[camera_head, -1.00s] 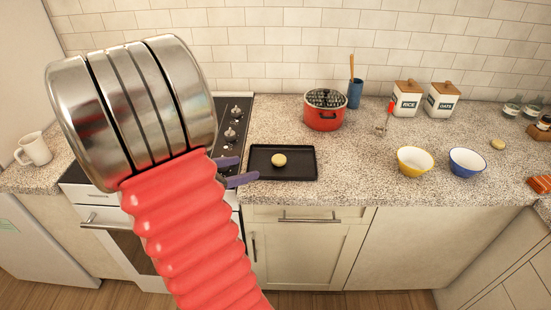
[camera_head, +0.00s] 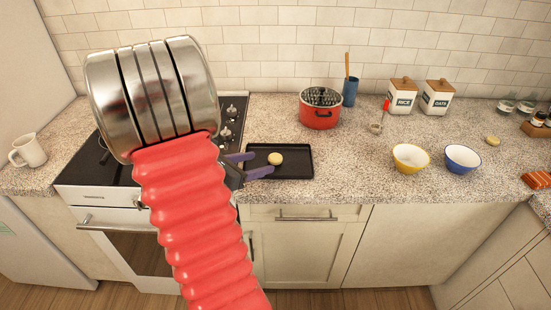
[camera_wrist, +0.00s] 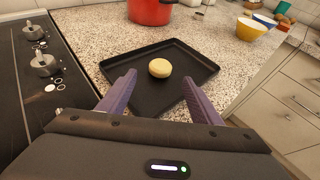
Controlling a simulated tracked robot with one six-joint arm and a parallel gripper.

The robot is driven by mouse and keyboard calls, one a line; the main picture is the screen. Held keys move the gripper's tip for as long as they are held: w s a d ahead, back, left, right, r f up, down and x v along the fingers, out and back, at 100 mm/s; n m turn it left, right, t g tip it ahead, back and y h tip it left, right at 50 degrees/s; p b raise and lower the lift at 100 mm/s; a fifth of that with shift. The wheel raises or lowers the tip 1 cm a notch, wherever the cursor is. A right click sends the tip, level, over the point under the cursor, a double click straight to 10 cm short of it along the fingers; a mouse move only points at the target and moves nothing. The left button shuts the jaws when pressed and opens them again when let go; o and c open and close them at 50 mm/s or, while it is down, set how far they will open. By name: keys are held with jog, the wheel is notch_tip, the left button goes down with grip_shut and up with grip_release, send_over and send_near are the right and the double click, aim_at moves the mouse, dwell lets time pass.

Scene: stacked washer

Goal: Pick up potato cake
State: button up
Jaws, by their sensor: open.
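The potato cake (camera_head: 275,158) is a small, round, pale yellow cake on a black tray (camera_head: 298,165) on the counter. In the wrist view the cake (camera_wrist: 160,68) lies near the middle of the tray (camera_wrist: 202,68), ahead of my fingertips. My gripper (camera_head: 257,165) is open and empty, with its two purple fingers spread apart at the tray's left side. In the wrist view my gripper (camera_wrist: 158,78) points toward the cake, with one finger to each side and a gap before it.
A stove (camera_head: 95,180) stands left of the tray. A red pot (camera_head: 320,110) is behind it. A yellow bowl (camera_head: 410,158) and a blue bowl (camera_head: 462,160) stand to the right. The counter between tray and bowls is clear.

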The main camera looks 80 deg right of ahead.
aim_at(270, 160)
jog(key=shift+s+d+f, duration=0.15)
jog(key=shift+d, duration=0.1)
jog(key=shift+x, duration=2.6)
jog(key=shift+c, duration=0.7)
jog(key=shift+f, duration=0.1)
jog(key=c, duration=1)
jog(key=shift+r, duration=5.15)
